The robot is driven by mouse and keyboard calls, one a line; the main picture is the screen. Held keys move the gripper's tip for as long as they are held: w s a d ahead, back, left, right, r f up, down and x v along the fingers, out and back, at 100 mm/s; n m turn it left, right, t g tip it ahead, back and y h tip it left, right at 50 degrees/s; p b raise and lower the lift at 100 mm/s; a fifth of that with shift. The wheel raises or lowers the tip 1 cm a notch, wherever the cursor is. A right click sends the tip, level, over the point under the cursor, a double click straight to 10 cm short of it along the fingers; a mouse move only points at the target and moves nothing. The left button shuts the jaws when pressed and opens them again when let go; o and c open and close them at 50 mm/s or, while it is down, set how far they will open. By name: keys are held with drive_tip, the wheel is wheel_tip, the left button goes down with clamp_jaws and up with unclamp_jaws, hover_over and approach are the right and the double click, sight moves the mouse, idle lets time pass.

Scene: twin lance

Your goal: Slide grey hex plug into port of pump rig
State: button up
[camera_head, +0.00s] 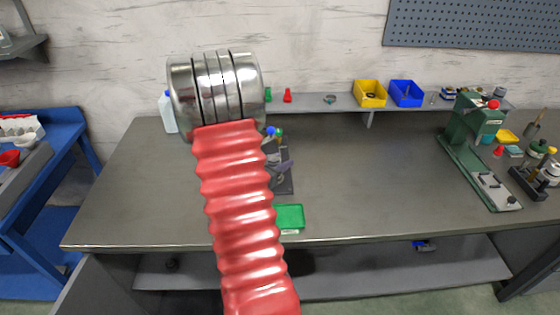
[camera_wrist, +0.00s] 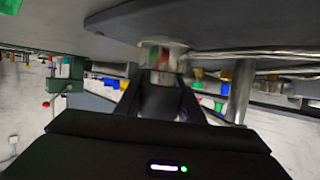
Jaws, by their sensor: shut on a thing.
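In the wrist view, where the scene appears upside down, my gripper (camera_wrist: 158,92) is shut on a dark grey piece (camera_wrist: 158,102), which I take to be the grey hex plug. Its hex shape cannot be made out. A shiny pale part with red and green on it (camera_wrist: 160,54) shows just beyond the fingertips; I cannot tell whether the plug touches it. In the head view, a small grey rig with a blue knob (camera_head: 283,168), possibly the pump rig, is half hidden behind my arm. The port cannot be made out, and my gripper is hidden there.
A green tray (camera_head: 290,217) lies near the bench's front edge. A green machine (camera_head: 470,140) stands at the right. Yellow (camera_head: 370,94) and blue (camera_head: 406,94) bins sit on the rear shelf. The bench middle (camera_head: 370,180) is clear.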

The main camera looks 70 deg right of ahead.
drive_tip(key=shift+f, duration=0.75)
drive_tip(key=o, duration=1.3)
drive_tip(key=shift+o, duration=0.2)
drive_tip(key=v, duration=1.3)
drive_tip(key=shift+a, duration=0.4)
